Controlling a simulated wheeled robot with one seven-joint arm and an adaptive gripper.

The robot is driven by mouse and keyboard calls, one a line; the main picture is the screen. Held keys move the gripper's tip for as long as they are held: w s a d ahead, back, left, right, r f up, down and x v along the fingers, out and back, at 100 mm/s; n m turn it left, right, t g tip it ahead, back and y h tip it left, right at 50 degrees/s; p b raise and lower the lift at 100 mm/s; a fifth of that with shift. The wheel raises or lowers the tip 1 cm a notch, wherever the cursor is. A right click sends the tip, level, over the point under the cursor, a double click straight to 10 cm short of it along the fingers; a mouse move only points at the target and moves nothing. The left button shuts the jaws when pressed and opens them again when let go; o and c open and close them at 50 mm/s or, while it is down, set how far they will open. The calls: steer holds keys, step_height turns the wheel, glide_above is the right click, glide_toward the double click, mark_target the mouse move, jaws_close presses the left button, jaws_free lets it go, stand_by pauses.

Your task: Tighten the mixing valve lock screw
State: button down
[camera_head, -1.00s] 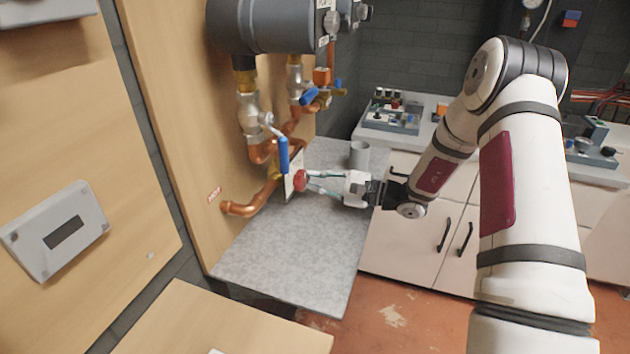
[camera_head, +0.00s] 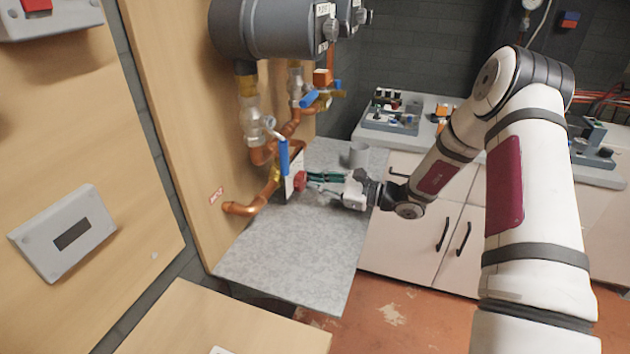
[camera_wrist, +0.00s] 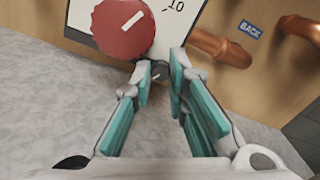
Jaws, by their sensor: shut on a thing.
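The mixing valve has a red round knob (camera_head: 299,181) with a white mark, in front of a white scale plate (camera_head: 289,178). The wrist view shows the red knob (camera_wrist: 124,28) close up, upper left of my fingertips, and the plate (camera_wrist: 183,18) with a "10". A small dark lock screw (camera_wrist: 160,69) sits just below the red knob. My gripper (camera_wrist: 161,76) has its teal-padded fingers on either side of this screw and is shut on it. In the head view my gripper (camera_head: 309,178) reaches the valve from the right; the screw cannot be made out there.
Copper pipes (camera_head: 250,207) and a blue-handled valve (camera_head: 283,156) are close to the left of my gripper. A grey cylinder (camera_head: 358,154) stands on the grey worktop (camera_head: 290,265) behind it. The worktop's front is clear.

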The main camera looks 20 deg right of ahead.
steer(key=shift+d+m, duration=0.1)
steer(key=shift+m, duration=0.3)
steer(key=c, duration=1.5)
jaws_free()
steer(key=shift+c, duration=0.2)
steer(key=v, duration=1.2)
